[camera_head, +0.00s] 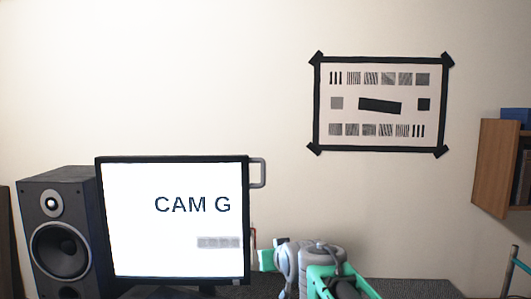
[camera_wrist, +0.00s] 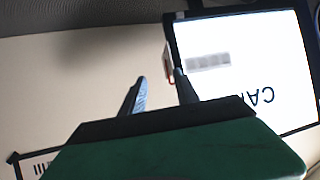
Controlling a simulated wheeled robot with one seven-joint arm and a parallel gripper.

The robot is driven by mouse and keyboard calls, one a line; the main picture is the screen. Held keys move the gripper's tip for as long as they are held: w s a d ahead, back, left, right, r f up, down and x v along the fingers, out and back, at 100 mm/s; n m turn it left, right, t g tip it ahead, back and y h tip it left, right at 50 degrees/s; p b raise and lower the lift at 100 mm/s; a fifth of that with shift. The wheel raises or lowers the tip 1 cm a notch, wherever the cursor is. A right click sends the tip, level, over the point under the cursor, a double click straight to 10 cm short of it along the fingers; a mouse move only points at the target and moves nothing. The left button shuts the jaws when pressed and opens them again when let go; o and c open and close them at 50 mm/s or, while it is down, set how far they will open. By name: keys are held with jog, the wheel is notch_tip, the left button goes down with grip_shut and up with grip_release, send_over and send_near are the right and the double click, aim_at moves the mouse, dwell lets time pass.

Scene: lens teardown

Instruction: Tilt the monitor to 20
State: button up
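The monitor (camera_head: 170,210) stands at the lower left of the head view, its lit white screen reading "CAM G" with a grey striped patch. A grey handle (camera_head: 262,172) sticks out from its upper right edge. A small red-edged piece (camera_head: 254,238) shows beside its lower right edge, and also in the wrist view (camera_wrist: 168,62). My gripper (camera_wrist: 160,78) is open, its two fingers apart with only wall seen between them. Its right fingertip overlaps the monitor's edge in the wrist view; contact cannot be told. The monitor's tilt angle cannot be read.
A black speaker (camera_head: 60,230) stands close to the monitor's left. A test chart (camera_head: 380,103) is taped on the wall. A wooden shelf (camera_head: 497,165) hangs at the right edge. The wall above the monitor is clear.

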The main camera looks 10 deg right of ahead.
aim_at(264, 170)
jog(key=w+d+r+t+p, duration=0.1)
jog(key=w+r+t+p, duration=0.15)
jog(key=w+r, duration=0.55)
jog(key=w+r+t+p, duration=0.1)
jog(key=w+r+t, duration=0.25)
jog(key=r, duration=0.75)
jog(key=w+p, duration=0.1)
jog(key=w, duration=0.1)
jog(key=w+p, duration=0.1)
jog(key=w, duration=0.1)
jog(key=w+p, duration=0.1)
jog(key=w, duration=0.2)
jog(key=shift+a+r, duration=0.2)
jog(key=shift+r, duration=0.05)
jog(key=shift+w+f, duration=0.15)
jog(key=shift+w, duration=0.2)
grip_shut()
